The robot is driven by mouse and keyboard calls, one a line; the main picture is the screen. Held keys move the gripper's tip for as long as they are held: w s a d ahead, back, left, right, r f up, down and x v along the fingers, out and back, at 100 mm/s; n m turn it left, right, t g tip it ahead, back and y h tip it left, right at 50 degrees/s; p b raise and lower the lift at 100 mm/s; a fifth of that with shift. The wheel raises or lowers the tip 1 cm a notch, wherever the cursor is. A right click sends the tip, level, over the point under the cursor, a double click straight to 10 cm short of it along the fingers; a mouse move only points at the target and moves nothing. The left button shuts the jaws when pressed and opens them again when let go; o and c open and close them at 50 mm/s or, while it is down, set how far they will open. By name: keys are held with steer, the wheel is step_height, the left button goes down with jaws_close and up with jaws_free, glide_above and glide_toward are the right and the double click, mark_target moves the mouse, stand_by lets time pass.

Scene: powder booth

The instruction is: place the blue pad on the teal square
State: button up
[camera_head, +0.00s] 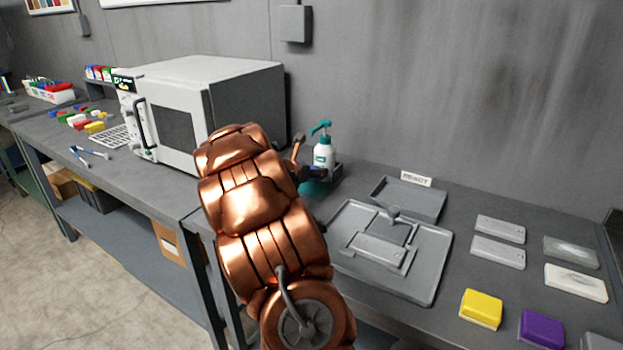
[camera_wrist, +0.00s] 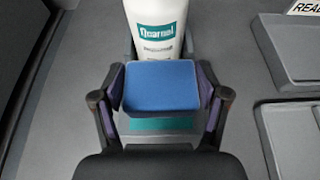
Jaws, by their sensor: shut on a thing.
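The blue pad (camera_wrist: 161,86) sits between the two fingers of my gripper (camera_wrist: 160,92) in the wrist view, and the gripper is shut on it. The teal square (camera_wrist: 162,124) shows below the pad's near edge; the pad covers the rest. I cannot tell whether the pad touches the square or is held above it. In the head view my arm hides most of the gripper, and part of the teal square (camera_head: 314,188) shows in front of the bottle.
A white bottle with a teal pump (camera_head: 323,152) stands right behind the pad. A white oven (camera_head: 205,105) is to the left. A grey tray (camera_head: 410,199) with a READY sign and a larger grey fixture (camera_head: 432,268) lie to the right, with yellow (camera_head: 481,309) and purple (camera_head: 541,328) pads further right.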

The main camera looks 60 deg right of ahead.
mark_target(311, 179)
steer(key=shift+w+d+f, duration=0.1)
steer(key=shift+d+f, duration=0.05)
steer(key=shift+f, duration=1.6)
steer(key=shift+f, duration=0.1)
steer(key=o, duration=1)
steer(key=shift+o, duration=0.2)
steer(key=v, duration=1.2)
steer(key=shift+b, duration=0.4)
